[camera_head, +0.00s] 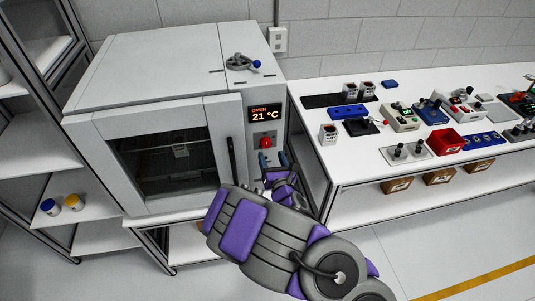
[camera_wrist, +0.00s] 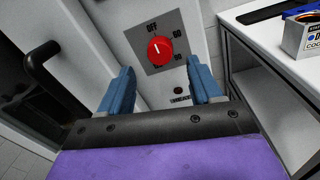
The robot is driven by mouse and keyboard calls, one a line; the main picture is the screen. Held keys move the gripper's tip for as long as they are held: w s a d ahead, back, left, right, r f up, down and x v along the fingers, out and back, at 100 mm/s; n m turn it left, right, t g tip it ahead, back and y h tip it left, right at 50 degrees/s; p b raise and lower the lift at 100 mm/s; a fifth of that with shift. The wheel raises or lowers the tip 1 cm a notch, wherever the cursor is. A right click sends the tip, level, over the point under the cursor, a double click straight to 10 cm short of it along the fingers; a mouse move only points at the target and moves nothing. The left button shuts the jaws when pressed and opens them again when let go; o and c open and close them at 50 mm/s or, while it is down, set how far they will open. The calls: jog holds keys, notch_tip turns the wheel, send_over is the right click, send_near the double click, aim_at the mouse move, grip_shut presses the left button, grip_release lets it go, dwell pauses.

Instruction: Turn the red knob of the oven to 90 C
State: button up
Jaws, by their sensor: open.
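The grey oven (camera_head: 150,75) stands at the left, its door shut and its display (camera_head: 263,113) reading 21 °C. The red knob (camera_head: 266,142) is on the oven's right front panel, below the display. In the wrist view the red knob (camera_wrist: 160,49) has a white mark pointing up toward "OFF", with "60" at upper right and a partly hidden "90" at lower right. My gripper (camera_head: 275,159) is just below the knob; in the wrist view its blue fingers (camera_wrist: 163,82) are open and apart, with nothing between them. The fingers do not appear to touch the knob.
The black door handle (camera_wrist: 57,75) is left of the knob. A white bench (camera_head: 345,172) with several small devices stands right of the oven. Shelves (camera_head: 95,207) with two small jars are at the left. Floor at lower right is clear.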

aim_at(267, 145)
jog(key=shift+x, duration=2.75)
jog(key=shift+c, duration=0.3)
jog(key=c, duration=1)
